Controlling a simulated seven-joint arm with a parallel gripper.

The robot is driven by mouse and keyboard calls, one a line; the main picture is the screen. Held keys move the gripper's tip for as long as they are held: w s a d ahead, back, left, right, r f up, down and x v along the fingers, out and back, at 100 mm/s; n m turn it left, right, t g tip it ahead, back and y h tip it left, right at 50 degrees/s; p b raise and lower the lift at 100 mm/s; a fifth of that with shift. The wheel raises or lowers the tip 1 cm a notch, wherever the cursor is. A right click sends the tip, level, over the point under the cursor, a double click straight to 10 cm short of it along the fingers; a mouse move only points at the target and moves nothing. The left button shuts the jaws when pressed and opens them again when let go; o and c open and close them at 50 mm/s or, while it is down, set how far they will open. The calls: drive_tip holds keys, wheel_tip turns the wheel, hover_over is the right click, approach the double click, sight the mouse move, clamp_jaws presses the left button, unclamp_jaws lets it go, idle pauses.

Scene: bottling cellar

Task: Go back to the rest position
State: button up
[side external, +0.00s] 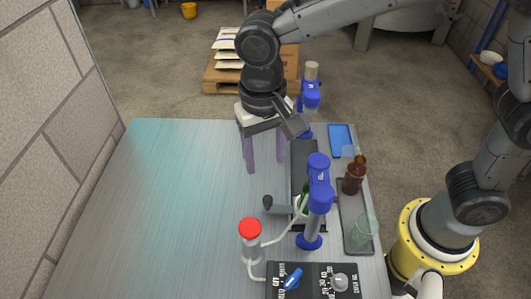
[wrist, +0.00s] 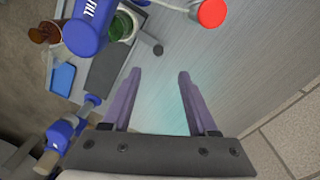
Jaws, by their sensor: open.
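My gripper (side external: 265,168) is above the far middle of the steel table (side external: 160,220), fingers pointing down. Its two purple fingers are apart with nothing between them, as the wrist view also shows (wrist: 160,75). A green bottle (side external: 304,198) is at the blue-headed filling station (side external: 319,172), partly hidden by it. In the wrist view the green bottle (wrist: 122,26) is seen from above, apart from my fingers. A brown bottle (side external: 353,178) stands on the dark tray (side external: 350,208) to the right, with a pale green glass vessel (side external: 364,230) nearer the front.
A second blue column (side external: 310,95) with a tan top stands close behind my gripper. A red-capped cylinder (side external: 250,240) with tubing and a control panel (side external: 312,285) are at the front. A blue flat item (side external: 340,138) lies at the back right. The table's left is clear.

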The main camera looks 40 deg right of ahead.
drive_tip(key=s+d+r+m+t+y, duration=0.1)
drive_tip(key=s+d+r+m+t, duration=0.15)
drive_tip(key=d+r, duration=0.95)
drive_tip(key=s+d+f+n+t, duration=0.3)
drive_tip(key=s+d+f+n, duration=0.3)
drive_tip(key=s+d, duration=0.4)
drive_tip(key=shift+s+h, duration=0.3)
drive_tip(key=shift+s, duration=0.65)
